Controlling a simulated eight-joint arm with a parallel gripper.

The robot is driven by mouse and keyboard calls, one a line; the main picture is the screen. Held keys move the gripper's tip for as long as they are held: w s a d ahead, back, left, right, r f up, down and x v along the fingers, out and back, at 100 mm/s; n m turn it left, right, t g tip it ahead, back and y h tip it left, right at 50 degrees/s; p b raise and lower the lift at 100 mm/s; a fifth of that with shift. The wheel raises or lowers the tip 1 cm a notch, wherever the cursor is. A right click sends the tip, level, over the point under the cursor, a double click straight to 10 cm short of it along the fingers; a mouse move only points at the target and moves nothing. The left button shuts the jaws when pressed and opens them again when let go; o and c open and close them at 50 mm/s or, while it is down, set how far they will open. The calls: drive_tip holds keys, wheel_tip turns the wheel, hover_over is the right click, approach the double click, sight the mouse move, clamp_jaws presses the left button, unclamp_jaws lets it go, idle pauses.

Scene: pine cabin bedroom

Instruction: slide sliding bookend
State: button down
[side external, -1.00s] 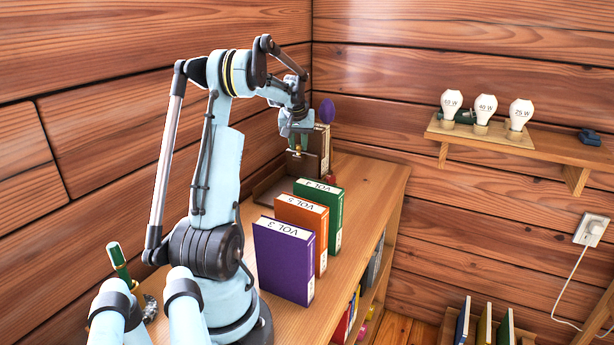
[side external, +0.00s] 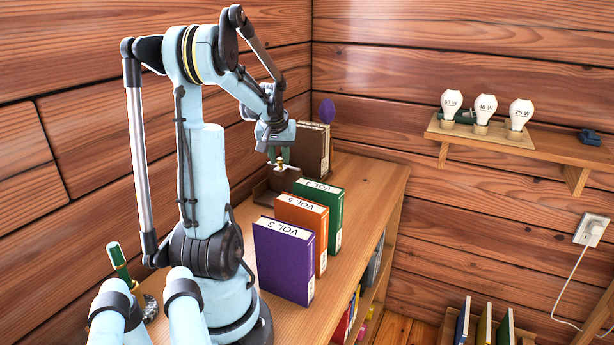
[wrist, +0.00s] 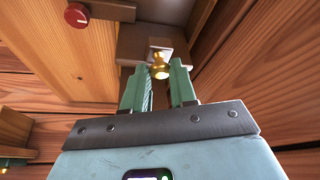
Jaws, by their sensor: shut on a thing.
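The sliding bookend is a dark brown plate (side external: 283,180) on a brown base along the wall side of the shelf top. It has a brass knob (wrist: 160,68), which also shows small in the side external view (side external: 279,163). My gripper (side external: 279,158) points down at the bookend. In the wrist view its green fingers (wrist: 159,78) stand on either side of the knob and are shut on it. Brown books (side external: 313,148) stand upright behind the bookend, apart from it, in the corner. My gripper and forearm hide part of the bookend and its base.
Upright purple (side external: 284,262), orange (side external: 301,235) and green (side external: 320,213) books stand on the shelf top (side external: 362,190), right of the bookend. A red knob (wrist: 76,14) shows in the wrist view. A wall shelf (side external: 480,137) holds bulbs. A green pen (side external: 119,264) stands at left.

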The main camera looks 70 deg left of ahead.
drive_tip(key=c, duration=1)
unclamp_jaws()
drive_tip(key=shift+a, duration=0.1)
drive_tip(key=shift+r, duration=0.1)
drive_tip(key=v, duration=1.2)
